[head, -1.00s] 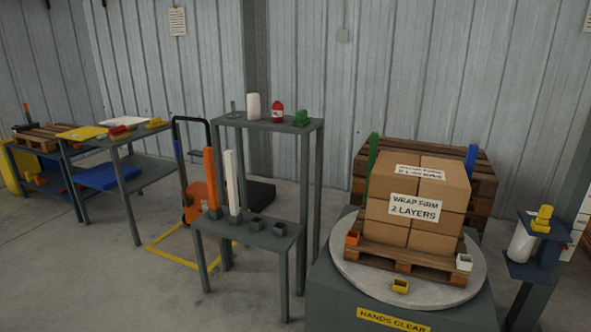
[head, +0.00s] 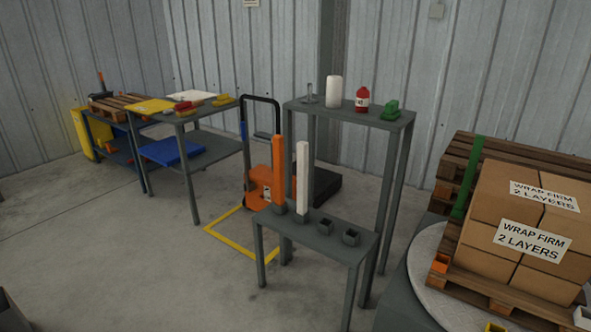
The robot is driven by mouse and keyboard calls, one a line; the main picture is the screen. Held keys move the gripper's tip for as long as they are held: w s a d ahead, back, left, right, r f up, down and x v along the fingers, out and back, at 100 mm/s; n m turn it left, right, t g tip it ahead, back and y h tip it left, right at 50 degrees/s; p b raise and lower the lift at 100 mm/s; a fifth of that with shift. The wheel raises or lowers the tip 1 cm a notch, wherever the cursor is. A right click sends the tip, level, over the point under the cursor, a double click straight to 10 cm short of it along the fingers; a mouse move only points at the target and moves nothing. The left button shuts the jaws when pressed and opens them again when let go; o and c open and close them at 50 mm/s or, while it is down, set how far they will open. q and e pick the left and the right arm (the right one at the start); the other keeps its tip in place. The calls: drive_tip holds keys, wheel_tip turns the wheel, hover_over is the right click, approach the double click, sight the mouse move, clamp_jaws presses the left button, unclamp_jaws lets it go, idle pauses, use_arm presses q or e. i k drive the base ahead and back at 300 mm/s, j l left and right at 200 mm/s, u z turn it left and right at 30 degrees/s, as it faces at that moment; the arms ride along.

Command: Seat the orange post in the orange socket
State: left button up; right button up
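The orange post (head: 278,170) stands upright in a grey holder on a low grey stand, just left of a white post (head: 302,178). The orange socket (head: 440,262) is a small open box at the left corner of the pallet on the round turntable, beside the stacked cartons. A gap of floor separates the low stand from the turntable. Neither of my grippers is in view.
The low stand (head: 344,256) also has empty grey holders (head: 350,238). A taller shelf (head: 398,121) behind it bears a white roll, red bottle and green item. Cartons (head: 516,216) fill the pallet. An orange pallet jack (head: 258,186) stands behind.

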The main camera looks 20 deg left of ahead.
sight(520, 254)
drive_tip(key=i+j, duration=0.45)
drive_tip(key=i+j+z, duration=0.1)
drive_tip(key=i+j, duration=0.75)
drive_tip(key=j, duration=0.2)
drive_tip(key=i+j+z, duration=0.1)
drive_tip(key=i+j, duration=0.3)
drive_tip(key=j, duration=0.1)
